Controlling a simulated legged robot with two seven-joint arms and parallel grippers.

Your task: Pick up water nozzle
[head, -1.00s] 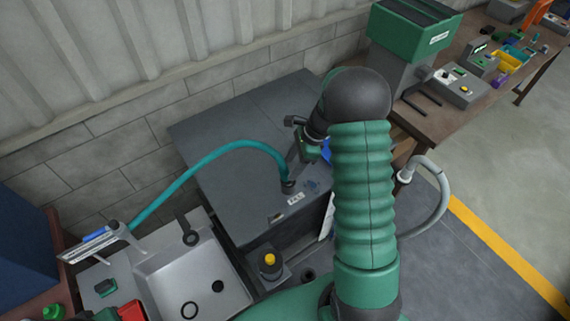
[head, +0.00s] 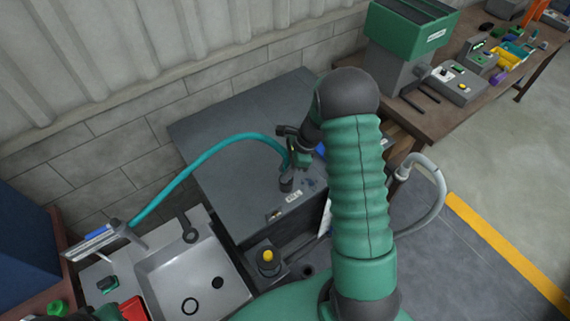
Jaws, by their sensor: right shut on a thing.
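The teal hose (head: 208,151) arcs from the sink side over the grey cabinet top. Its end, with the water nozzle, is at my right gripper (head: 293,158). My right gripper is shut on the nozzle, which is mostly hidden by the fingers and the wrist. A short dark cylindrical holder (head: 287,184) stands on the cabinet top just below the gripper. My left gripper is not clearly in view.
The grey cabinet (head: 235,180) has free room on its top left. A steel sink (head: 205,270) lies to the lower left. A workbench (head: 450,115) with a green machine (head: 405,35) and small parts stands at the upper right.

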